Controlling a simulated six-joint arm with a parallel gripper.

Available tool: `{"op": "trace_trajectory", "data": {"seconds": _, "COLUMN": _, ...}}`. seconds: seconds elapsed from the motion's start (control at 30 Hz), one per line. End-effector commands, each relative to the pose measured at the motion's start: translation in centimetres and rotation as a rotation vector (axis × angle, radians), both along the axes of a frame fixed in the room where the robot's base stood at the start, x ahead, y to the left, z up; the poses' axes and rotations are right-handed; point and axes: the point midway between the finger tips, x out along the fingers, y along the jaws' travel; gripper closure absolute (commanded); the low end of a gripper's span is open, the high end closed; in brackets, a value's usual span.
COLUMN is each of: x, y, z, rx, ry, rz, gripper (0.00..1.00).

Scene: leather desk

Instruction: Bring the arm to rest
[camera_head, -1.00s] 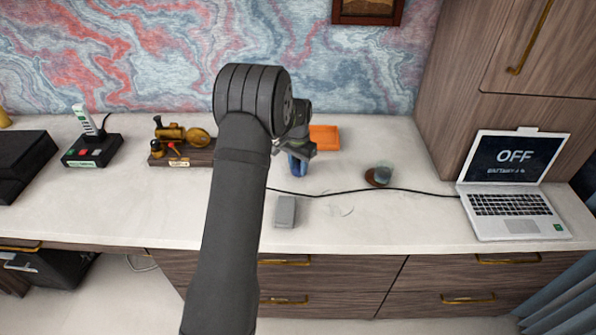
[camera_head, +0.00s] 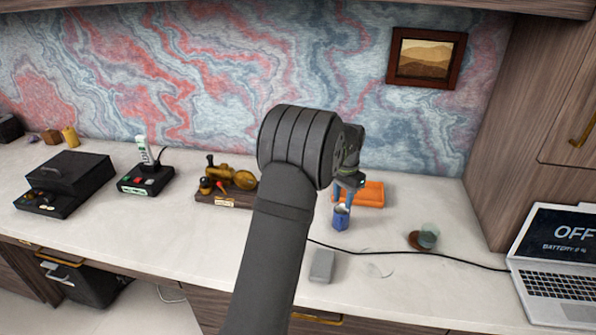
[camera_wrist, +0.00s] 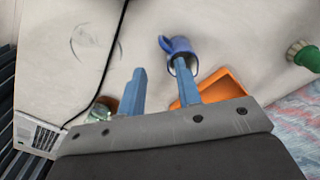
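My gripper (camera_head: 344,203) hangs just above the blue mug (camera_head: 341,223) on the white desk (camera_head: 420,205). In the wrist view, the two blue fingers of my gripper (camera_wrist: 159,66) are apart with nothing between them. There, the blue mug (camera_wrist: 178,43) lies beyond the right fingertip, which overlaps its mouth in the picture. I cannot tell whether the finger touches it. My dark arm covers part of the desk in the head view.
An orange tray (camera_head: 371,194) lies behind the mug. A brass model (camera_head: 230,178) and a switch box (camera_head: 146,180) stand left.

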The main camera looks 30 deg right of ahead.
Motion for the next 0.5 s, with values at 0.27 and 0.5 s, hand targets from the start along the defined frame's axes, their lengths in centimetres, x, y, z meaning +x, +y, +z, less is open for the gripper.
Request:
{"op": "trace_trajectory", "data": {"seconds": 0.27, "x": 0.0, "y": 0.1, "z": -4.0, "rx": 0.004, "ry": 0.003, "rz": 0.000, "gripper": 0.69}}
{"op": "trace_trajectory", "data": {"seconds": 0.5, "x": 0.0, "y": 0.0, "z": -8.8, "rx": 0.003, "ry": 0.002, "rz": 0.000, "gripper": 0.69}}
